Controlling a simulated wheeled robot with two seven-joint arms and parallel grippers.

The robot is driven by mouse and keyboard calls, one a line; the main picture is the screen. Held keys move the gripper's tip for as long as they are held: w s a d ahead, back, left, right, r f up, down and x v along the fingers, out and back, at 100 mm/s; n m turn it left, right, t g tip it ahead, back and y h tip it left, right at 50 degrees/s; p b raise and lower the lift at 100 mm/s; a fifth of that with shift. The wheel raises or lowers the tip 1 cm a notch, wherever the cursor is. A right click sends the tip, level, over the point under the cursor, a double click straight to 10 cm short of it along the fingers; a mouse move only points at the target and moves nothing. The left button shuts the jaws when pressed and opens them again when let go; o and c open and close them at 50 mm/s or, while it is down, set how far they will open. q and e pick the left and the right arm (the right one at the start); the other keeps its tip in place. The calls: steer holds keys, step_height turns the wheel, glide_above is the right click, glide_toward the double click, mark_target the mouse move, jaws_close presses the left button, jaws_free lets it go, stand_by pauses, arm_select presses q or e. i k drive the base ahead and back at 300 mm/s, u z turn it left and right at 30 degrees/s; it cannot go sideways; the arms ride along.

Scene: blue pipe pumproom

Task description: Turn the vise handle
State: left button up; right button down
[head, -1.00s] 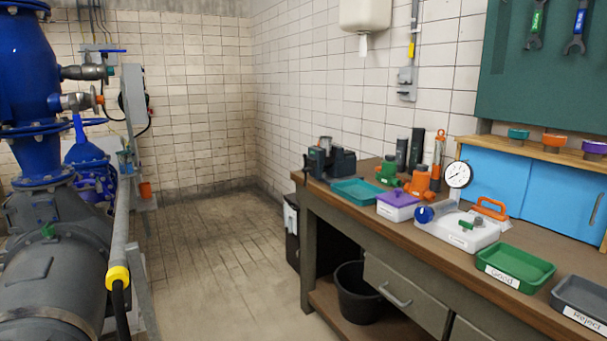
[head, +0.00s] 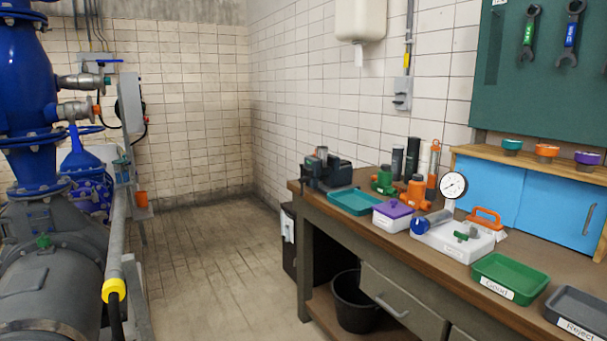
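A dark blue-grey bench vise (head: 326,170) stands at the far left end of the workbench (head: 400,258), in the right half of the head view. It is small at this distance. Its handle cannot be made out clearly. Neither of my grippers shows in the head view.
A teal tray (head: 354,201), a purple-lidded box (head: 392,215), green and orange parts, a gauge (head: 453,185) and a green tray (head: 509,278) crowd the bench. A black bucket (head: 354,302) sits below. Blue pipework (head: 28,110) stands left. The tiled floor (head: 215,265) between is clear.

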mark_target(302, 180)
steer(key=u, duration=0.1)
steer(key=i, duration=1.2)
steer(key=u, duration=0.2)
